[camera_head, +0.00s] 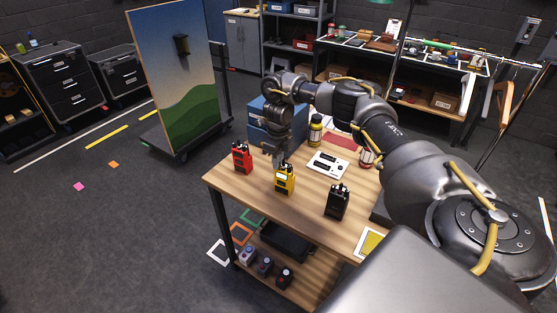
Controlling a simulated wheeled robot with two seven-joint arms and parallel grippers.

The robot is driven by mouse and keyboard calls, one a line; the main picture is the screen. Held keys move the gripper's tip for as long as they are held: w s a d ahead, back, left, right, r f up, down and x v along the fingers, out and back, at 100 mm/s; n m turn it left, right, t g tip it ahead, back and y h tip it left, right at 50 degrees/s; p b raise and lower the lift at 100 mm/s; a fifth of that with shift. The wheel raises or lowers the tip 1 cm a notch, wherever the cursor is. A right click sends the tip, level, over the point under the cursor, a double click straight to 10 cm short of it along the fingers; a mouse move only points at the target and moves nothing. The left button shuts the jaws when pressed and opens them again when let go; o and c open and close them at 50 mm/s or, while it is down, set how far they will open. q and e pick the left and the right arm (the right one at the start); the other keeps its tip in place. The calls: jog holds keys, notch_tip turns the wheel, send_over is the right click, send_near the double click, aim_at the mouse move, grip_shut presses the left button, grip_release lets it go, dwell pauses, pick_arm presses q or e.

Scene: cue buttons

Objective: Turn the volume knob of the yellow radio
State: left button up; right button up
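The yellow radio (284,181) stands upright on the wooden table (253,202), between a red radio (242,158) on its left and a black radio (337,201) on its right. My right gripper (278,162) points down right at the top of the yellow radio. Its fingertips overlap the radio's top in the head view, so I cannot tell whether they touch the knob or are shut on it. The volume knob itself is too small and partly hidden to make out. My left gripper is not in view.
A white panel with dark controls (327,164) and a yellow bottle (315,131) stand behind the radios. A blue box (264,118) is at the table's back left. The front left of the tabletop is clear. My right arm spans the right side.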

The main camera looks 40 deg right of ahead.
jog(key=o, duration=0.5)
notch_tip(320, 180, up, 11)
jog(key=shift+d+f, duration=0.1)
dwell(0.3)
jog(key=shift+w, duration=0.1)
